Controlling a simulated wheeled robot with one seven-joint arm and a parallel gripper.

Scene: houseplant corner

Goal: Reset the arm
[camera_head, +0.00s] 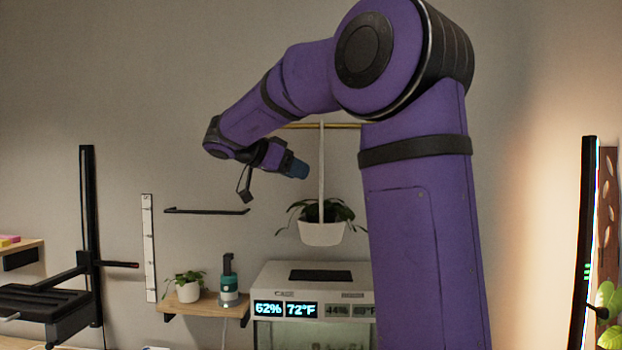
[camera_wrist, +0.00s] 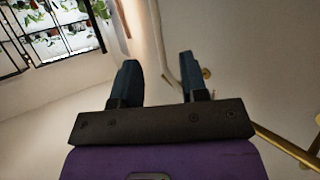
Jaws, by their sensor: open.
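My gripper (camera_head: 296,169) is at the end of my purple arm, raised in front of the wall in the head view. It points to the right and slightly down, a little above and left of the hanging white planter. In the wrist view my gripper (camera_wrist: 157,80) shows two dark blue fingers spread apart with nothing between them. The hand looks across the wall towards a window. My upper arm hides part of the wall and the right part of the white cabinet.
A hanging white planter (camera_head: 322,234) on a strap hangs from a brass rod (camera_head: 345,126). A black stand (camera_head: 90,230) is left.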

